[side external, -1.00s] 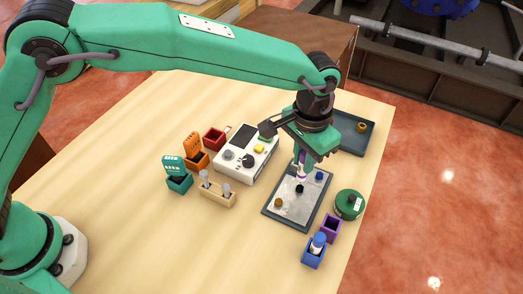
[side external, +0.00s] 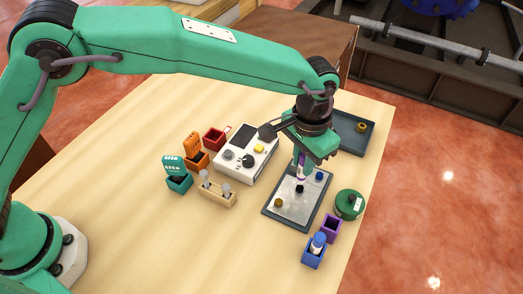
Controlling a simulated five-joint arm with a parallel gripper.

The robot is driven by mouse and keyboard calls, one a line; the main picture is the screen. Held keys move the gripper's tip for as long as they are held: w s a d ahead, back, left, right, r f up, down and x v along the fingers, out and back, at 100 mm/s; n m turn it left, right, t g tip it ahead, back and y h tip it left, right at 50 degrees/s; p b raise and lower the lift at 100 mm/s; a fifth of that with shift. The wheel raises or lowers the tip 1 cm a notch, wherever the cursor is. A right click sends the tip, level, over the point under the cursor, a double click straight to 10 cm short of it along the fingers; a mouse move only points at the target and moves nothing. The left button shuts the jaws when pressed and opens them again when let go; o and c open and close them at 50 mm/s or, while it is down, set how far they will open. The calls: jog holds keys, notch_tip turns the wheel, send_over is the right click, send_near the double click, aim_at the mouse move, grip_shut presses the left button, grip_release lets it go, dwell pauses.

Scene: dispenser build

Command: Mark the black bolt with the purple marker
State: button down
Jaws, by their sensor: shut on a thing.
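My gripper (side external: 302,158) is shut on the purple marker (side external: 301,172), a white and purple stick pointing down over the grey tray. The black bolt (side external: 299,189) stands on the tray (side external: 291,210), just below the marker's lower end. Whether the tip touches the bolt or hovers just above it I cannot tell. A blue bolt (side external: 319,177) and a brass-coloured bolt (side external: 278,203) stand on the same tray. No mark can be made out on the black bolt at this size.
A purple holder (side external: 331,228) stands empty beside a blue holder (side external: 313,257) with a marker. A green round container (side external: 349,204) is right of the tray. A white device (side external: 240,165) stands left. Another tray (side external: 370,141) lies behind. The front table is clear.

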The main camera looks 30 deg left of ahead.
jog(key=shift+f, duration=0.25)
dwell(0.4)
jog(key=shift+s+d+f, duration=0.25)
jog(key=shift+s+d, duration=0.2)
jog(key=shift+s, duration=0.1)
dwell(1.5)
jog(key=shift+s+d+r, duration=0.25)
jog(key=shift+s+d, duration=0.05)
jog(key=shift+d, duration=0.15)
dwell(0.8)
jog(key=shift+f, duration=0.75)
dwell(0.8)
jog(key=shift+r, duration=0.15)
jog(key=shift+r, duration=2.9)
